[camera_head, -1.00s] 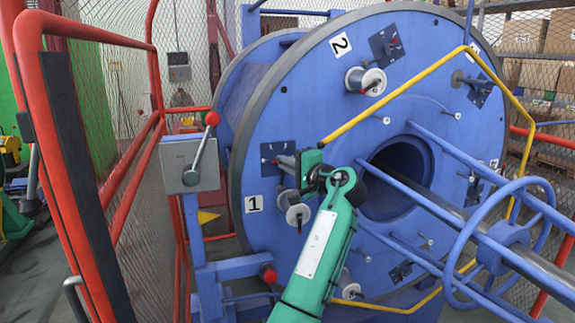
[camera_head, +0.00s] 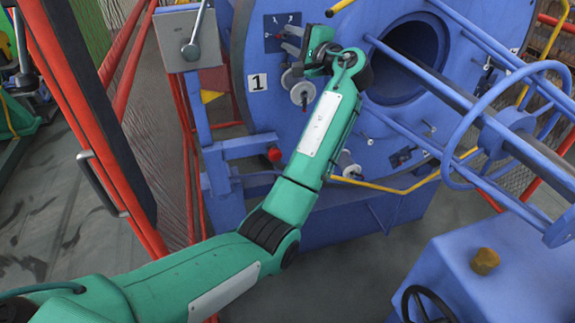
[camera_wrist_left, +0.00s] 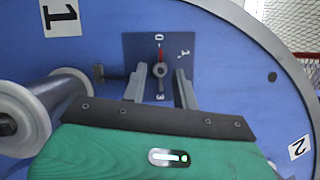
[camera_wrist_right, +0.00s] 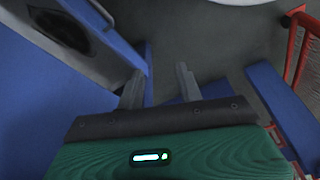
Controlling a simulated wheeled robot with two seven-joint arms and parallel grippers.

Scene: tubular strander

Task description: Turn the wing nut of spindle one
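The label "1" (camera_head: 257,82) is on the blue disc of the strander, beside a dark dial plate (camera_head: 272,44). The left wrist view shows this plate (camera_wrist_left: 135,45) with number marks and a small grey knob or nut (camera_wrist_left: 160,71) bearing a red pointer toward the 0. My left gripper (camera_head: 290,42) is at the plate. Its fingers (camera_wrist_left: 160,85) are open, one on each side of the knob, with gaps visible; contact depth cannot be judged. A spool (camera_wrist_left: 45,110) stands close to its left in that view. My right gripper (camera_wrist_right: 160,85) is open and empty.
A grey lever box (camera_head: 190,38) and red fence (camera_head: 70,120) stand left of the disc. Blue bars and a handwheel (camera_head: 465,130) run at right. A blue cabinet (camera_head: 490,270) with a yellow knob is at front right. Grey floor (camera_head: 330,265) lies open between.

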